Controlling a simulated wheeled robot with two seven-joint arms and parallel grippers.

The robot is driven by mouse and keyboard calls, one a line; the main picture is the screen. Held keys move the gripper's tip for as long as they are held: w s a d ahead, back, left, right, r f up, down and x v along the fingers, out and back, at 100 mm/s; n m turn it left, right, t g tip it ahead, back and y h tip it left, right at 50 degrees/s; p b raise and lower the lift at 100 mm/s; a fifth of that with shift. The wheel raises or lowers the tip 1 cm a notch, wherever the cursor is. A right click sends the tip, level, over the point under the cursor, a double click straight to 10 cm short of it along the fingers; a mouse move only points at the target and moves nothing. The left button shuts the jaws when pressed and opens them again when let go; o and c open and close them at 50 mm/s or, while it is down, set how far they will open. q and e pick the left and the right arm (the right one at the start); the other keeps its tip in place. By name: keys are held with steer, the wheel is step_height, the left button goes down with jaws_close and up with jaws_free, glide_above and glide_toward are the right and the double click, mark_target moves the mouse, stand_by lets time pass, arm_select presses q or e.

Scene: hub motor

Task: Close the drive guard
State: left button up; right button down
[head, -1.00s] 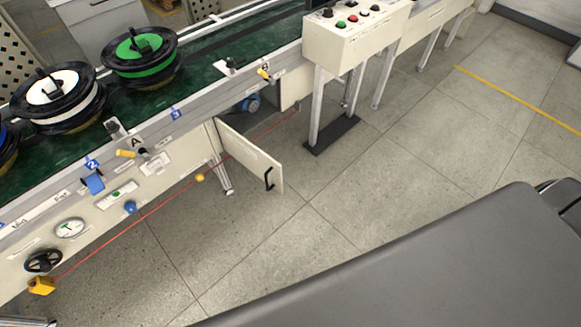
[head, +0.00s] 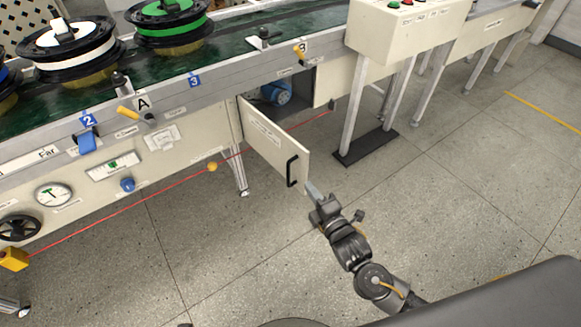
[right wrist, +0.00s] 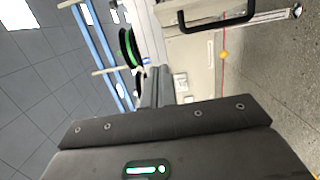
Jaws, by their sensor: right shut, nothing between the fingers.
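The drive guard (head: 268,136) is a cream hinged panel with a black handle (head: 291,170). It stands swung open, out from the conveyor's side, with its hinge at the left of the opening (head: 300,84). A blue motor (head: 277,92) shows inside. My right gripper (head: 311,187) is shut and empty, close to the guard's free edge, just right of the handle; I cannot tell if it touches. In the right wrist view the guard's handle (right wrist: 216,22) shows at the top, beyond the shut fingers (right wrist: 157,88). My left gripper is not in view.
The conveyor (head: 160,85) carries several spools at the left. A red cord (head: 120,208) runs along its side, past the guard. A control box (head: 405,30) on legs with a dark foot plate (head: 365,147) stands to the right. The floor (head: 440,200) in front is clear.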

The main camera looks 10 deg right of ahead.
mark_target(305, 159)
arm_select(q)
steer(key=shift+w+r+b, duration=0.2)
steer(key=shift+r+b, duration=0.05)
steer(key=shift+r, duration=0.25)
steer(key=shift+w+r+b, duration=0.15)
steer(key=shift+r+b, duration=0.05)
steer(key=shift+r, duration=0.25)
arm_select(e)
steer(key=shift+w+d, duration=0.2)
steer(key=shift+w, duration=1.75)
steer(key=shift+w+d, duration=0.2)
steer(key=shift+w, duration=1.7)
steer(key=shift+w+d, duration=0.2)
steer(key=shift+w, duration=1.75)
